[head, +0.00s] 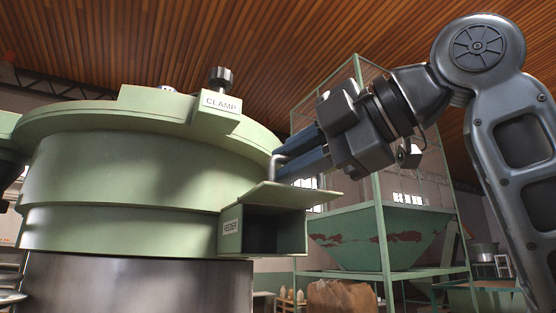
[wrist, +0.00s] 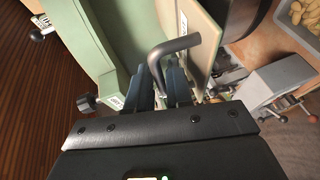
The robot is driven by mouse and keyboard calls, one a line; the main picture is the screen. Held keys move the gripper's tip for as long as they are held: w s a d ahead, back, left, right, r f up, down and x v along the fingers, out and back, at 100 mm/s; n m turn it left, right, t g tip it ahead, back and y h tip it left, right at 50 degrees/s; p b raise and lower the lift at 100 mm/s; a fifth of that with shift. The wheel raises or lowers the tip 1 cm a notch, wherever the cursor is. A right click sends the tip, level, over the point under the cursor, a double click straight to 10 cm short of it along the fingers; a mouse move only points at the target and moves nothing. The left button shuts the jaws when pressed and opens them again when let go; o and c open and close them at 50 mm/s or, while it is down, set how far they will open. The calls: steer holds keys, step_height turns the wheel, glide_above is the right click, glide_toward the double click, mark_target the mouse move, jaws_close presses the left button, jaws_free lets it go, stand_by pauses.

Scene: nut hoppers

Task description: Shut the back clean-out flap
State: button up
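A bent grey metal handle (wrist: 175,46) rises from the flap. My gripper (head: 288,155) reaches in from the right above the flap. Its blue fingers (wrist: 160,85) lie close on both sides of the handle and appear shut on it.
A clamp block with a dark knob (head: 220,78) sits on the hopper's rim. A green framed bin with rusty patches (head: 380,238) stands behind to the right. In the wrist view, a tray of nuts (wrist: 299,20) and a grey machine (wrist: 285,82) lie to the right.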

steer(key=shift+x, duration=1.2)
jaws_close()
steer(key=shift+d, duration=0.1)
